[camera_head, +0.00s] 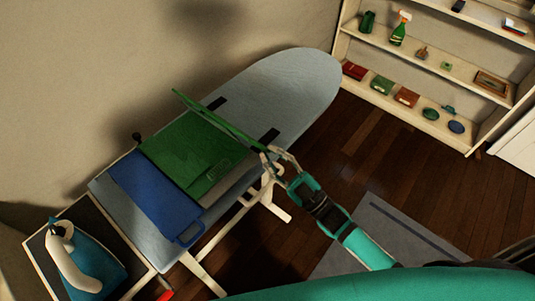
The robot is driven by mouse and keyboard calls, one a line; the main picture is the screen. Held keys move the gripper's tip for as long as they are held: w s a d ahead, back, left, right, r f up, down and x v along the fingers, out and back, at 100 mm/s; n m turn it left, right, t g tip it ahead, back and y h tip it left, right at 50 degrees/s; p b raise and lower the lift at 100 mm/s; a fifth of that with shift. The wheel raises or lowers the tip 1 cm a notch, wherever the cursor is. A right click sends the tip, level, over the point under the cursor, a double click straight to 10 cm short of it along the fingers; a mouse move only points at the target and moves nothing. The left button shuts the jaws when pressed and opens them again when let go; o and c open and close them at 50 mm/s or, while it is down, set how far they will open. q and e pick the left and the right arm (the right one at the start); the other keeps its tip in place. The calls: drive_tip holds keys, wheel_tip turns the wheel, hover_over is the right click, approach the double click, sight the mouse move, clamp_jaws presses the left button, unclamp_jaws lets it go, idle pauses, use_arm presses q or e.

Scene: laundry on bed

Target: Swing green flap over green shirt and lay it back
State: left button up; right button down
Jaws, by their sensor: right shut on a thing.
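The green flap (218,121) stands raised, seen almost edge-on as a thin slanting strip above the ironing board. My right gripper (270,157) is shut on the near right end of the flap. The green shirt (184,152) lies flat and folded just left of the flap, with a small patterned patch near its front edge. A blue panel with a handle (152,195) lies flat to the left of the shirt, partly covered by it. My left gripper is not in view.
The ironing board (293,82) carries the panels, and its rounded right end is clear. An iron (85,270) stands on a dark rest (43,258) at lower left. A shelf (428,92) with bottles and small things stands at upper right.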

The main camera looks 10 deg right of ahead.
drive_tip(key=shift+s+a+r+n+y, duration=0.2)
drive_tip(key=shift+n+y, duration=0.1)
drive_tip(key=shift+n, duration=0.3)
drive_tip(key=c, duration=1.4)
unclamp_jaws()
drive_tip(key=shift+f, duration=0.1)
drive_tip(key=shift+d+f, duration=0.1)
drive_tip(key=shift+f, duration=0.1)
drive_tip(key=v, duration=1.1)
drive_tip(key=shift+s+d+r, duration=0.2)
drive_tip(key=shift+s, duration=0.25)
